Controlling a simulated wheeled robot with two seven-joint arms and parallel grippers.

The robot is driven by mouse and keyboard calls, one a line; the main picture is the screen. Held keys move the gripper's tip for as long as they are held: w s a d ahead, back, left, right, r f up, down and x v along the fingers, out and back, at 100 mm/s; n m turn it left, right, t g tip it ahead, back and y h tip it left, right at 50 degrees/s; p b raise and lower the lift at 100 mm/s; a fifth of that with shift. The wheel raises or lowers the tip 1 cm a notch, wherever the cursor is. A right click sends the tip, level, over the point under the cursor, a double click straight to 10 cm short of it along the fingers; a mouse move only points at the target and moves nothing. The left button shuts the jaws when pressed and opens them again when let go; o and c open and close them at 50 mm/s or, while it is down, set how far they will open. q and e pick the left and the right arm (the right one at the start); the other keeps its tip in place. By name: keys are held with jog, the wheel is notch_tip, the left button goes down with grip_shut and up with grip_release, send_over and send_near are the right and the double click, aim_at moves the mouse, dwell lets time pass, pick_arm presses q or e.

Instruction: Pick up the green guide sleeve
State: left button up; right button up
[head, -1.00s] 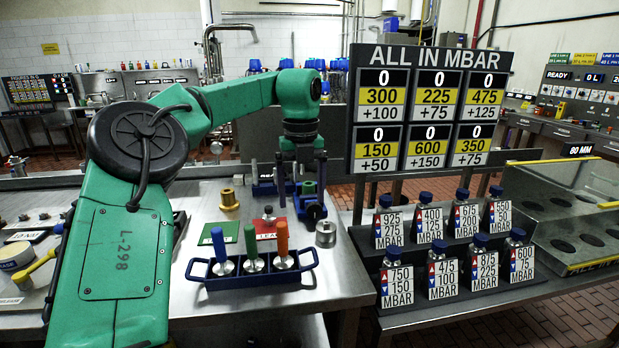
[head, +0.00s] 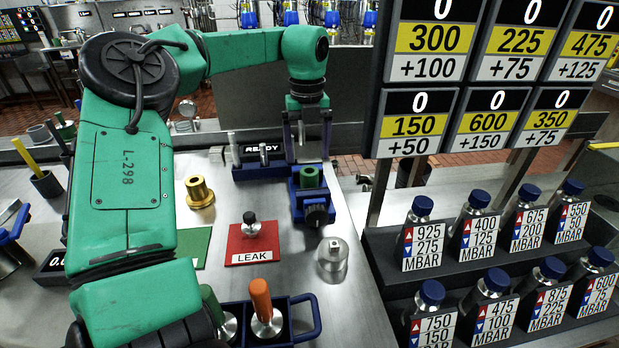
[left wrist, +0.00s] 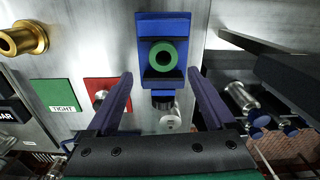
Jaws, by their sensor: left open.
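The green guide sleeve (head: 310,176) stands upright in the blue vise-like fixture (head: 333,200) at the far right of the steel table. In the left wrist view the sleeve (left wrist: 163,55) shows as a green ring with a dark bore, seen from above in its blue holder (left wrist: 163,23). My left gripper (head: 307,157) is open and points down just over or behind the sleeve. In the left wrist view its two fingers (left wrist: 160,78) are wide apart, with the sleeve ahead of and between them, untouched as far as I can see. My right gripper is not in view.
A brass bushing (head: 200,192), a red LEAK mat (head: 240,257) with a small fitting, a green mat (head: 197,245) and a steel cylinder (head: 333,257) lie nearby. A blue tray (head: 307,322) holds handled tools. A rack of labelled bottles (head: 400,262) stands right, beneath the pressure board (head: 371,110).

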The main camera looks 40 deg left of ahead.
aim_at(310, 178)
pick_arm(q)
jog(key=f, duration=0.2)
jog(key=f+p, duration=0.1)
jog(key=f, duration=0.5)
jog(key=shift+w+f+p, duration=0.15)
jog(key=shift+w+p, duration=0.2)
jog(key=shift+p, duration=0.05)
jog(key=shift+f, duration=0.1)
grip_shut()
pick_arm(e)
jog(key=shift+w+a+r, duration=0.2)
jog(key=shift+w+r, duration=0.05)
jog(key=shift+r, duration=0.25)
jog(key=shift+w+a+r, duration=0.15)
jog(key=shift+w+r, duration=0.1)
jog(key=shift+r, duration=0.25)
